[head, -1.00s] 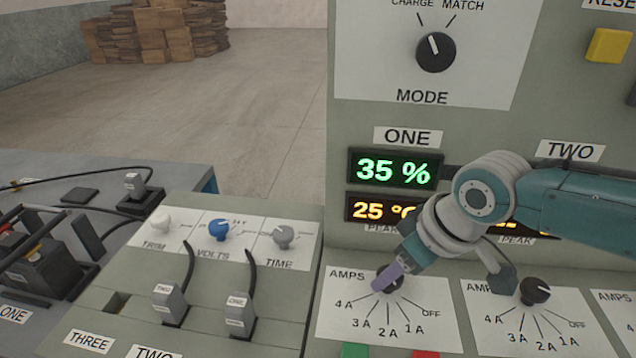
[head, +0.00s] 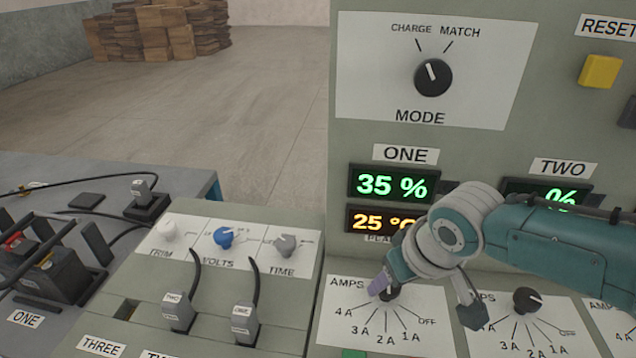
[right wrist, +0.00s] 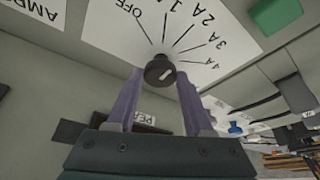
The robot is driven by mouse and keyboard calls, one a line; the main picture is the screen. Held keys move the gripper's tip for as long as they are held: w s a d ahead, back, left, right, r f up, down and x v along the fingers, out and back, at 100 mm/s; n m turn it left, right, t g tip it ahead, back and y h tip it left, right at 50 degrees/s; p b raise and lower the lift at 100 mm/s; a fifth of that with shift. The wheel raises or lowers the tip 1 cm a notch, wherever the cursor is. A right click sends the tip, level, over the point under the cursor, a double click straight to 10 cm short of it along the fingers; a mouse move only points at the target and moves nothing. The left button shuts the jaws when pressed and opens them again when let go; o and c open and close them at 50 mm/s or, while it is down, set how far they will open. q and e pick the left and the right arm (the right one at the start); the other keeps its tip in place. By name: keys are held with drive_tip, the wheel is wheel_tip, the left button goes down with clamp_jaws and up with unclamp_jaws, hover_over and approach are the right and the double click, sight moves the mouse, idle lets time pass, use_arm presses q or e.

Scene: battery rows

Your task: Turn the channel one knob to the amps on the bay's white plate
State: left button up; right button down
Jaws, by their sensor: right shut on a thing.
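The channel one knob (head: 391,293) is black and sits on a white AMPS plate (head: 336,309) marked 4 A, 3 A, 2 A, 1 A and OFF. My right gripper (head: 383,287) is at this knob, with its purple fingers on it. In the right wrist view, the knob (right wrist: 160,70) is between the two fingers of the gripper (right wrist: 158,85), which is shut on it. The knob's white mark shows on the side towards 4A, but its exact setting is hard to tell. At far left a label (head: 24,318) reads ONE. My left gripper is out of view.
Channel two's knob (head: 527,300) stands to the right, close to my arm. The ONE display (head: 394,185) reads 35 %. The MODE knob (head: 433,77) is above. At left, a panel holds a blue VOLTS knob (head: 223,237) and plugs with cables.

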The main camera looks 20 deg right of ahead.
drive_tip(key=shift+c, duration=1.4)
unclamp_jaws()
drive_tip(key=p+v, duration=0.4)
drive_tip(key=v, duration=0.6)
drive_tip(key=shift+p, duration=0.4)
drive_tip(key=shift+a+f, duration=0.1)
